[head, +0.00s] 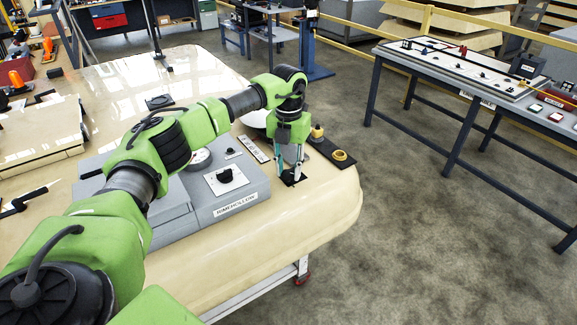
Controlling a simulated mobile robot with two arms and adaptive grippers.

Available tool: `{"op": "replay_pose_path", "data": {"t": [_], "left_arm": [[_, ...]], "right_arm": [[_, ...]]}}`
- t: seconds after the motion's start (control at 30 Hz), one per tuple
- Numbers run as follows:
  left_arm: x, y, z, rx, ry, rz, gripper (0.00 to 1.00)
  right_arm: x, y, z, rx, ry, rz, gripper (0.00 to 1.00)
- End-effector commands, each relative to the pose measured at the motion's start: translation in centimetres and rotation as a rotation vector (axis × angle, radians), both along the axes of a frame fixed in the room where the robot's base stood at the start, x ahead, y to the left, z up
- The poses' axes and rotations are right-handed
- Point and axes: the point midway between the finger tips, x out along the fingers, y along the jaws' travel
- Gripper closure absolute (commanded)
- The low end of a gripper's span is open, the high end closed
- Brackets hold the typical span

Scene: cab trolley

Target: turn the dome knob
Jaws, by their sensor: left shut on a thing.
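My left gripper (288,176) points straight down over a small black plate (293,180) near the right end of the cream trolley top (325,207). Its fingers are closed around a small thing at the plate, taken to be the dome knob. The fingers hide the knob, so its shape and angle cannot be told. My left arm reaches across the picture from the lower left. My right gripper is not in view.
A grey box (238,191) with a black rotary knob (225,174) and a gauge (198,157) stands left of the gripper. To its right, a dark strip bears two brass-coloured fittings (317,131) (340,155). A bench (455,75) stands across open floor.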

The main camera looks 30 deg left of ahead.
Motion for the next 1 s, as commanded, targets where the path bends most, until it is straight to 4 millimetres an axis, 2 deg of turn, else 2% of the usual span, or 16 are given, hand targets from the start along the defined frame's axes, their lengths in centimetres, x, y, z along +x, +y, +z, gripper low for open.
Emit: {"op": "replay_pose_path", "data": {"t": [1.0], "left_arm": [[0.0,0.1,0.2,0.000,-0.002,0.926,0.95]], "right_arm": [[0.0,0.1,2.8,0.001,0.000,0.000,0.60]]}}
